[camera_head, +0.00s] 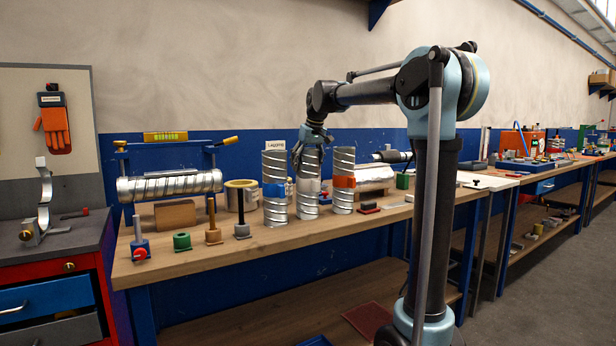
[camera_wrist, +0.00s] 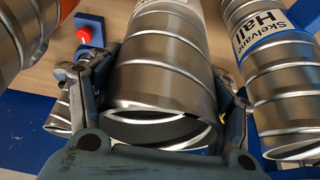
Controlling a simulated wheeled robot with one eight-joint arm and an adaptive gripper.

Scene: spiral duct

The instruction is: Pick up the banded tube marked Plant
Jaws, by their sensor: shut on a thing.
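Three upright spiral metal tubes stand in a row on the wooden bench: a blue-banded tube (camera_head: 275,212), a white-banded tube (camera_head: 307,206) in the middle, and an orange-banded tube (camera_head: 343,199). My gripper (camera_head: 311,146) comes down from above and is shut on the upper part of the white-banded tube. In the wrist view my gripper's fingers (camera_wrist: 165,85) press on both sides of this tube (camera_wrist: 165,65). Its band is mostly out of view at the top and I cannot read its marking. The blue-banded tube (camera_wrist: 270,60) reads "Skelvane Hall". The orange-banded tube (camera_wrist: 25,30) is partly cut off.
A horizontal spiral duct (camera_head: 170,186) lies on a stand at left. A wide can (camera_head: 241,195) and several small coloured tools stand in front of or beside it. The neighbouring tubes are close on both sides. The wooden bench (camera_head: 290,238) is clear at its front edge.

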